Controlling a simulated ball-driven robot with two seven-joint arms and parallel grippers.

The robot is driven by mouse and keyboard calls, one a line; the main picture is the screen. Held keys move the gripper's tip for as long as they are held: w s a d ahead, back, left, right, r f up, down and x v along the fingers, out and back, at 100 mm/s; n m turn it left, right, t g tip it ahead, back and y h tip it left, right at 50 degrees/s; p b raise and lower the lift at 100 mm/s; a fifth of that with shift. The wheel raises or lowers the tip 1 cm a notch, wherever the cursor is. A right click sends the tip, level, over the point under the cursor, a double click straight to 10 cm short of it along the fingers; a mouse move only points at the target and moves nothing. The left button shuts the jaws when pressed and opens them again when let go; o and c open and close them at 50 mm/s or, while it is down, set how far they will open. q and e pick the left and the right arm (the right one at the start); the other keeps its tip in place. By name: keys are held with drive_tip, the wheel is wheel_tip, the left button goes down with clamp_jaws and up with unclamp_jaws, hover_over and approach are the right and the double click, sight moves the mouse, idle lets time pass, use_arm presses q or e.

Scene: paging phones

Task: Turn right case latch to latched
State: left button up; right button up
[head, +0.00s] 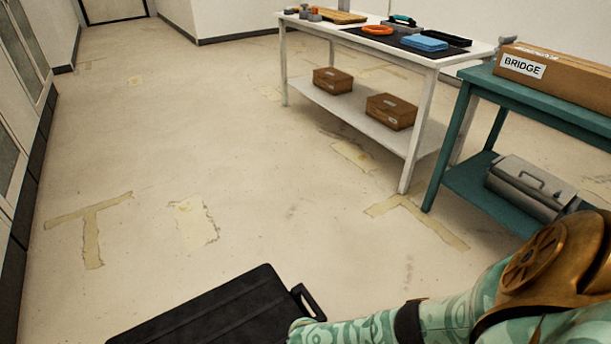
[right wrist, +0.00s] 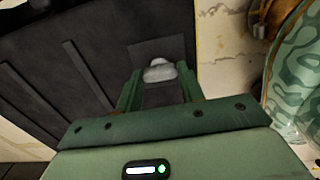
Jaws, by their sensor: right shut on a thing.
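The black case (head: 215,312) lies at the bottom of the head view, with its dark handle (head: 308,301) at its right end. Its ribbed dark surface (right wrist: 95,75) also fills much of the right wrist view. A small light grey metal piece, which looks like the right case latch (right wrist: 159,70), sits on the case between the green fingers of my right gripper (right wrist: 160,84). The gripper is shut on it. The fingers hide its lower part, and I cannot tell its exact turn. My left gripper is not in view.
A white table (head: 440,60) with tools and two cardboard boxes stands at the back. A teal table (head: 548,108) at the right bears a long BRIDGE box (head: 565,78), with a grey metal case (head: 528,187) on its lower shelf. The floor between is clear.

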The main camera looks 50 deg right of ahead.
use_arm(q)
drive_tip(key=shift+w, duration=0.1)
use_arm(e)
drive_tip(key=o, duration=1)
drive_tip(key=shift+r, duration=0.1)
drive_tip(key=shift+r+p, duration=0.35)
wheel_tip(320, 180, up, 3)
drive_tip(key=shift+w+f+p, duration=0.15)
drive_tip(key=shift+f+p, duration=0.05)
drive_tip(key=shift+p, duration=0.7)
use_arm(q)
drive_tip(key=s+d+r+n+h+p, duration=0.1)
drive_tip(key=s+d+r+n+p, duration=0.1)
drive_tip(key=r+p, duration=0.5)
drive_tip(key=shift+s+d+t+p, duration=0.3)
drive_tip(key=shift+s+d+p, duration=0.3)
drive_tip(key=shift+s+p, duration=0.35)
use_arm(e)
wheel_tip(320, 180, up, 13)
drive_tip(key=shift+f, duration=0.1)
